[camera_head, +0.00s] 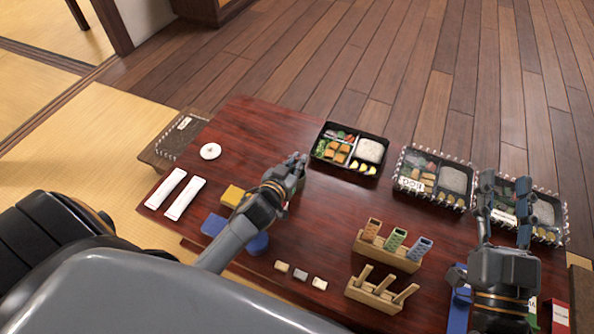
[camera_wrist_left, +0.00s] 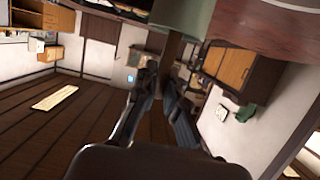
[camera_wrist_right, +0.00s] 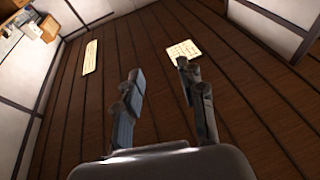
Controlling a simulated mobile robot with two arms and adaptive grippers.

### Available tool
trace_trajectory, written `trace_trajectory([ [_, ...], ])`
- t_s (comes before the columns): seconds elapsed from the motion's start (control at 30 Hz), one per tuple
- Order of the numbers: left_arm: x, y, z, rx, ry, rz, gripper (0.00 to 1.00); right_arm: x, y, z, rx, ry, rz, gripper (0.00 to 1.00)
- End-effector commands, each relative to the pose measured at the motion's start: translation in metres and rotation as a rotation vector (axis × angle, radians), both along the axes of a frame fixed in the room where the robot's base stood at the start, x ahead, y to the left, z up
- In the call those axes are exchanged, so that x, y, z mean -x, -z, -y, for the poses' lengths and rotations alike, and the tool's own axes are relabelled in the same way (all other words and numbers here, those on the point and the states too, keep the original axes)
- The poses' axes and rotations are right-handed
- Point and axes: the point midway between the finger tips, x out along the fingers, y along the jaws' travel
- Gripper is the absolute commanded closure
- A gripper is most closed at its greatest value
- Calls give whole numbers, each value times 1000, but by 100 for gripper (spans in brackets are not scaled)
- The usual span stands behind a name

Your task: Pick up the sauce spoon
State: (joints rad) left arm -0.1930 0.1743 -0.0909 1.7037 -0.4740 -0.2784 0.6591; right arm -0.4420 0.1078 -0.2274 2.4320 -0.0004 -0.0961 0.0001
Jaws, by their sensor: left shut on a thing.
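My left gripper (camera_head: 298,166) is over the table, left of the open lunch box, with its fingers close together. In the left wrist view, its fingers (camera_wrist_left: 165,85) close on a brown, stick-like part below a wide grey-green part (camera_wrist_left: 185,14). I cannot tell whether this is the sauce spoon. A wooden rack (camera_head: 373,299) with several upright light-wood handles stands at the front of the table. My right gripper (camera_head: 507,215) is open and empty above the right side, with its fingers (camera_wrist_right: 160,85) well apart in the right wrist view.
The dark red table (camera_head: 245,130) bears an open lunch box (camera_head: 340,172) and two covered ones (camera_head: 408,182) (camera_head: 548,238). A holder (camera_head: 384,256) with brown, green and blue pieces stands behind the rack. White packets (camera_head: 185,199) and a round white piece (camera_head: 210,151) lie left.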

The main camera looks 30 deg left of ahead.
Motion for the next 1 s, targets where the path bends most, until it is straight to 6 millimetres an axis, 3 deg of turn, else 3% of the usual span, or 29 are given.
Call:
trace_trajectory([
  [0.3, 0, -4, 0, 0, 0, 0, 100, -2, 3, 0, 7, 1, -27, 60],
  [0.67, 0, -28, 0, -1, 0, 1, 100, -5, 53, 6, 79, 17, -302, 60],
  [1.0, 0, -57, 0, 1, 1, 1, 100, 12, 112, 20, 162, 38, -632, 60],
])
